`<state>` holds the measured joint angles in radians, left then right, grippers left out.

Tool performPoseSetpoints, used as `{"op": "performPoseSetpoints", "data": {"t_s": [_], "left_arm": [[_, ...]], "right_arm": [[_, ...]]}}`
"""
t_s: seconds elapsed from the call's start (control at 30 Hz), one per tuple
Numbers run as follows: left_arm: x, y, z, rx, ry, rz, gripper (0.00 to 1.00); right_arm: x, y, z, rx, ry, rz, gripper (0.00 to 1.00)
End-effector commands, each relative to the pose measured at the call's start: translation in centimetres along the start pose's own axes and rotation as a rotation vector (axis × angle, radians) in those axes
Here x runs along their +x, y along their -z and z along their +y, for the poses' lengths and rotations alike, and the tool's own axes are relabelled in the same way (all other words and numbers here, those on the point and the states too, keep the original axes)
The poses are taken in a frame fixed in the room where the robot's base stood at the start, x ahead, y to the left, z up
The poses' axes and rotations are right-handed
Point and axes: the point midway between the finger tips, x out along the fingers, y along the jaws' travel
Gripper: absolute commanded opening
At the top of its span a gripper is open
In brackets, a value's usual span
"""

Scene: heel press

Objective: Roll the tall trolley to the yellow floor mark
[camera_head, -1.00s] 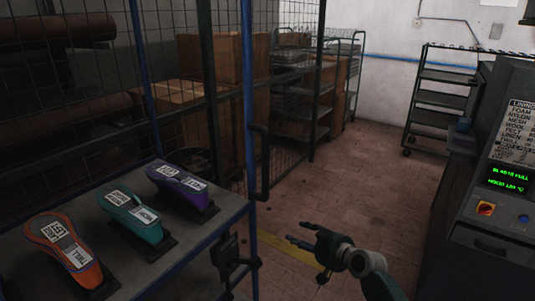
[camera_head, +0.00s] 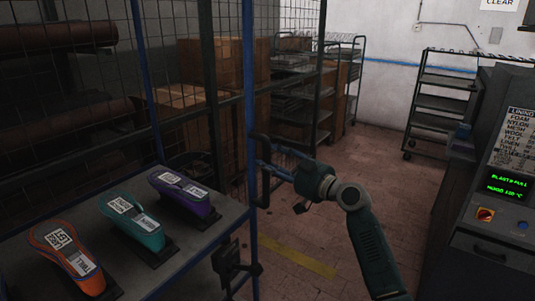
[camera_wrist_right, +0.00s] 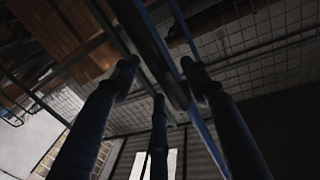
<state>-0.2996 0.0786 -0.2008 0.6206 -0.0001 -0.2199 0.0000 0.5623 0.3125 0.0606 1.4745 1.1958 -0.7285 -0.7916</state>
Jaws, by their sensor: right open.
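The tall trolley, with blue posts (camera_head: 249,130) and a grey shelf (camera_head: 205,232), stands at the left in the head view. A black upright handle (camera_head: 264,185) is on its right side. My right gripper (camera_head: 274,164) is open, with its fingers at the handle. In the right wrist view, a dark bar (camera_wrist_right: 152,45) passes between the spread fingers of the gripper (camera_wrist_right: 163,85), with a blue post (camera_wrist_right: 203,125) behind. I cannot tell whether they touch it. The yellow floor mark (camera_head: 298,257) lies right of the trolley, partly hidden by it. My left gripper is out of view.
Orange, teal and purple shoe forms (camera_head: 70,255) sit on the trolley's shelf. A machine with a green display (camera_head: 507,188) stands at the right. A dark shelved rack (camera_head: 440,103) stands behind. Mesh fencing and boxes (camera_head: 190,110) are at the back left. The tiled floor between is clear.

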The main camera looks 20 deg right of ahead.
Motion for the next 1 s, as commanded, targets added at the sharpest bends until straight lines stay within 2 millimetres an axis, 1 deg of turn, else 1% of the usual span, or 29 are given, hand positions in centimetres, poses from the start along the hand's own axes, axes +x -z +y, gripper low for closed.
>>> {"op": "performPoseSetpoints", "data": {"t_s": [0.03,0.1,0.2,0.5,0.57,0.6,0.73,1.0], "left_arm": [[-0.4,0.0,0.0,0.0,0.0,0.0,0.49],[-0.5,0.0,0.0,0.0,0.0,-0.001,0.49],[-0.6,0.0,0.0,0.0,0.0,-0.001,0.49],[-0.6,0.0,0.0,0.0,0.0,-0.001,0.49],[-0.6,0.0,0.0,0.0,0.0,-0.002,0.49],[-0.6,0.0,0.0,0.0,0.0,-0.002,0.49],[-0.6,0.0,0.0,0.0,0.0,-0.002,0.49],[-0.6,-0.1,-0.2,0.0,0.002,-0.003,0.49]], "right_arm": [[0.7,0.2,0.1,0.003,-0.001,0.001,0.46],[1.4,0.1,0.1,0.002,-0.001,0.001,0.46],[1.9,0.1,0.1,0.001,-0.001,0.001,0.46],[2.1,-0.1,0.0,0.0,-0.001,0.0,0.46],[2.1,-0.1,0.1,0.0,-0.001,0.0,0.34],[2.1,-0.1,0.1,0.0,-0.001,0.0,0.26],[2.1,-0.1,0.1,0.0,-0.001,0.0,0.0],[2.2,-0.1,-0.1,0.0,-0.001,-0.001,0.0]]}}
